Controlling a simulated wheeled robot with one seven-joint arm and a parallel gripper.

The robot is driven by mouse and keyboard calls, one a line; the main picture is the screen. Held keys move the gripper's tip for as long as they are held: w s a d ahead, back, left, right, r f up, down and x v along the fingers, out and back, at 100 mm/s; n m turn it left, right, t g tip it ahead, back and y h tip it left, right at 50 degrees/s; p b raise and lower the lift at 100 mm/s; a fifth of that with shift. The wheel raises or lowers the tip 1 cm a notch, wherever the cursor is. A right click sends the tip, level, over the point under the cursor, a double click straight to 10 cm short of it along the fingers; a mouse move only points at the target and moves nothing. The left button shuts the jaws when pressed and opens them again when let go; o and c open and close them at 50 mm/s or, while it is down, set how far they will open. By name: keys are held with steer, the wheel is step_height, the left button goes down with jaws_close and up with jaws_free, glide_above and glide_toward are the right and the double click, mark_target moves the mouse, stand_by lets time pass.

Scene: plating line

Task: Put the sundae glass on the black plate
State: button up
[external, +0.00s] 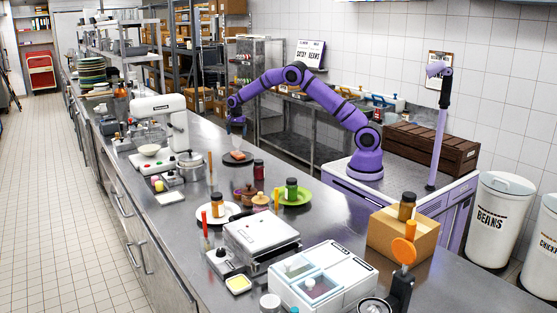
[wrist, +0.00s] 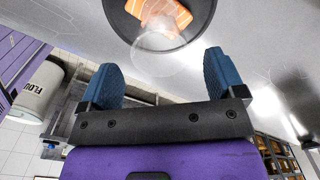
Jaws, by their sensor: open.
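The black plate (external: 229,160) lies on the steel counter with an orange item on it; it also shows at the top of the wrist view (wrist: 125,22). A clear, faint glass (wrist: 163,50), seemingly the sundae glass, overlaps the plate in the wrist view, with its wide rim toward me. I cannot tell for sure whether its foot rests on the plate. My gripper (wrist: 160,68) is open, its blue fingers apart, with the glass showing beyond and between the tips. In the external view my gripper (external: 237,128) is just above the plate, and the glass is hard to make out.
A white plate (external: 203,220) and a green plate (external: 303,200) with jars are nearer the camera.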

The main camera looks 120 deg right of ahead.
step_height(320, 180, up, 7)
steer(key=w+a+r+n+t, duration=0.1)
steer(key=w+a+r+n, duration=0.15)
steer(key=a+r, duration=0.55)
steer(key=w+a+r+n, duration=0.2)
steer(key=a+r+n, duration=0.2)
steer(key=a, duration=0.7)
steer(key=w+a+r+n+t, duration=0.1)
steer(key=w+a+r+n, duration=0.15)
steer(key=a+r, duration=0.55)
steer(key=s+a+r+n+t, duration=0.1)
steer(key=s+a+n, duration=0.25)
steer(key=a, duration=0.55)
steer(key=s+a+r+n, duration=0.1)
steer(key=s+a+n, duration=0.25)
steer(key=a, duration=0.55)
steer(key=s+a+r+n+t, duration=0.1)
steer(key=s+a+n, duration=0.25)
steer(key=a, duration=0.55)
steer(key=s+a+f+n, duration=0.2)
steer(key=s+a+n, duration=0.1)
steer(key=s+a, duration=0.2)
steer(key=s+a+f+n+t, duration=0.1)
steer(key=s+a+f+n, duration=0.2)
steer(key=s, duration=0.6)
steer(key=a+n, duration=0.1)
steer(key=a, duration=0.1)
steer(key=shift+a+f, duration=0.3)
steer(key=shift+a, duration=0.05)
steer(key=shift+n, duration=0.25)
